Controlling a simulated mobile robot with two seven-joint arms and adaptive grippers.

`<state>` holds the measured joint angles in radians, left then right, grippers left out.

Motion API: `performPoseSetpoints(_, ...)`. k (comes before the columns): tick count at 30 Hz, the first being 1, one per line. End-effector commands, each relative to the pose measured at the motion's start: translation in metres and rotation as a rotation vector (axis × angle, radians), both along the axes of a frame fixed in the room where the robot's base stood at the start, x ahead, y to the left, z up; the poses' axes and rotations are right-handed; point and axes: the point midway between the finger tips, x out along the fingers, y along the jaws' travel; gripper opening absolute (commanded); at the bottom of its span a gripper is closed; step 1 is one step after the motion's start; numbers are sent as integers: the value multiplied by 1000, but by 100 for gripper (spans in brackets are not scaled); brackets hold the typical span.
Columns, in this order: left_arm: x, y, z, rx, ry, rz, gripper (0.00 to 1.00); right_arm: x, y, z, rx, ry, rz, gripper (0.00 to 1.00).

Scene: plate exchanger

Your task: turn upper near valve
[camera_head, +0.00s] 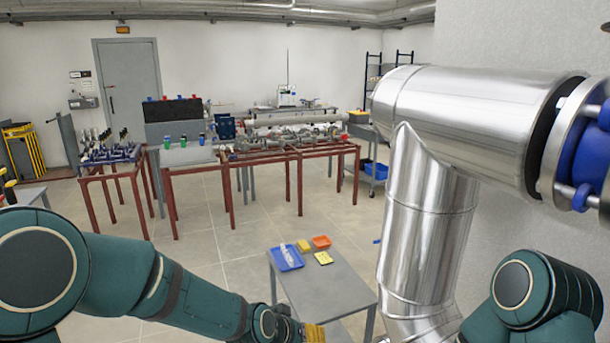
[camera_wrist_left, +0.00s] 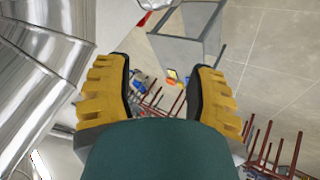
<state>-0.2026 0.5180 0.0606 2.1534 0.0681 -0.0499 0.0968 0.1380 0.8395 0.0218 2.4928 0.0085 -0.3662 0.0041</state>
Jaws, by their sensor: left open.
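A blue part with a steel flange (camera_head: 592,150), possibly a valve, is cut off by the right edge of the head view at the end of a large silver pipe (camera_head: 460,105). No valve handle can be made out. The left arm reaches in along the bottom, and the yellow tip of my left gripper (camera_head: 315,333) is at the lower edge, left of the vertical pipe. In the left wrist view my left gripper (camera_wrist_left: 160,78) is open with nothing between its black-padded yellow fingers. The pipe (camera_wrist_left: 42,75) passes to its left, apart from it. My right gripper is out of view.
The vertical silver pipe (camera_head: 420,230) blocks the middle right, close to both arms. Red-framed benches (camera_head: 185,185) with equipment stand farther back. Open tiled floor lies between.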

Motion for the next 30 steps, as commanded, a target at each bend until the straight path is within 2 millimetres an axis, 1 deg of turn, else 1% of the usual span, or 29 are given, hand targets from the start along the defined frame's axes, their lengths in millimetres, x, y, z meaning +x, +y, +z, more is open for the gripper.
performPoseSetpoints(1,-14,15,-36,21,53,15,56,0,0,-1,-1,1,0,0)
performPoseSetpoints(2,-22,23,-54,30,79,22,56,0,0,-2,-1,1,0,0)
performPoseSetpoints(3,-34,33,-77,43,114,32,56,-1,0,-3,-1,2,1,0)
performPoseSetpoints(5,-56,48,-109,59,165,47,56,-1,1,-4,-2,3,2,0)
performPoseSetpoints(6,-71,56,-128,68,200,54,56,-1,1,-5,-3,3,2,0)
performPoseSetpoints(8,-95,68,-154,78,249,64,56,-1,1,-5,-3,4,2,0)
performPoseSetpoints(9,-110,74,-168,82,279,70,56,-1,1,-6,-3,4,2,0)
performPoseSetpoints(12,-144,86,-194,90,341,81,56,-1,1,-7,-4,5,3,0)
performPoseSetpoints(15,-167,93,-208,92,380,88,56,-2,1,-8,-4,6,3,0)
performPoseSetpoints(16,-171,94,-210,93,387,89,51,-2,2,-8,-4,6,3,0)
performPoseSetpoints(17,-174,94,-212,93,393,89,40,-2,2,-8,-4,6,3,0)
performPoseSetpoints(18,-177,95,-213,93,398,90,26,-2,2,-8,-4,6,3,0)
performPoseSetpoints(20,-179,95,-214,93,399,90,5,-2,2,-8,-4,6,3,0)
performPoseSetpoints(21,-179,95,-214,93,399,90,0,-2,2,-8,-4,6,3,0)
performPoseSetpoints(30,-178,95,-213,93,398,90,0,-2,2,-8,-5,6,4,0)
